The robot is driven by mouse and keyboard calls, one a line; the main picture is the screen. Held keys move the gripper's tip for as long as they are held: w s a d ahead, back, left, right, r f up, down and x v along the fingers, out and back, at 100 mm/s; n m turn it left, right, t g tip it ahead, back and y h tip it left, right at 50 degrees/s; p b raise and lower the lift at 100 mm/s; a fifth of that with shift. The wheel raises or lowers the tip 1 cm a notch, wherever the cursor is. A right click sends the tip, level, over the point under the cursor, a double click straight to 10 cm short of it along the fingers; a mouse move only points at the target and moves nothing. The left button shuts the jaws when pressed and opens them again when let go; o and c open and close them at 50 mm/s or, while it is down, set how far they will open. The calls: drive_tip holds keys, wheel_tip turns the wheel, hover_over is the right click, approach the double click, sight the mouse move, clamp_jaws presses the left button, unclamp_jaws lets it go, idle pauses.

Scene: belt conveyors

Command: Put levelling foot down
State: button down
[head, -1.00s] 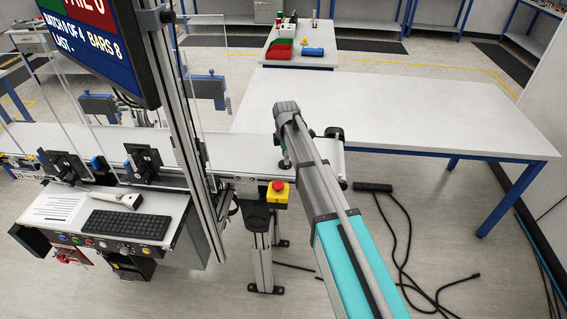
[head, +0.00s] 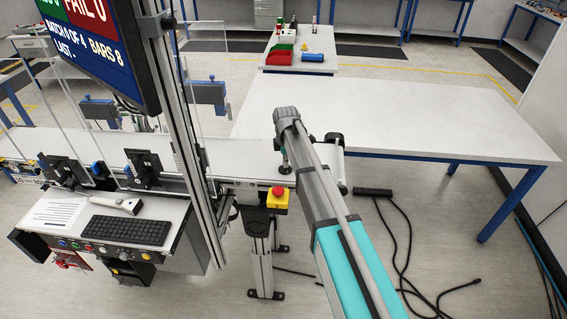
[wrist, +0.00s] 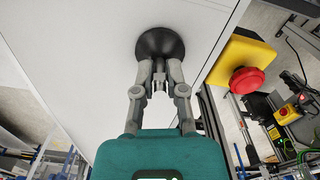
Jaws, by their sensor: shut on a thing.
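The levelling foot (wrist: 160,43) shows in the wrist view as a round black base with a short metal stem. My gripper (wrist: 159,76) is shut on the stem, with the black base facing the white belt surface (wrist: 85,60). I cannot tell whether the base touches the belt or hangs just above it. In the head view my gripper (head: 285,160) is over the right end of the white conveyor belt (head: 238,160), and the foot there is small and mostly hidden by my arm.
A yellow box with a red emergency button (head: 278,194) sits at the conveyor's front edge, close to my gripper. A wide, bare white table (head: 400,115) stands behind and right. A monitor (head: 100,45) on a post and clear panels stand left.

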drive_tip(key=shift+r+p, duration=1.3)
drive_tip(key=shift+r, duration=0.1)
drive_tip(key=s+d+r+p, duration=0.4)
drive_tip(key=s+r+p, duration=0.6)
drive_tip(key=s, duration=0.3)
drive_tip(key=shift+s+d, duration=0.15)
drive_tip(key=shift+s, duration=0.05)
drive_tip(key=shift+f, duration=0.1)
wheel_tip(320, 180, down, 9)
drive_tip(key=b, duration=0.9)
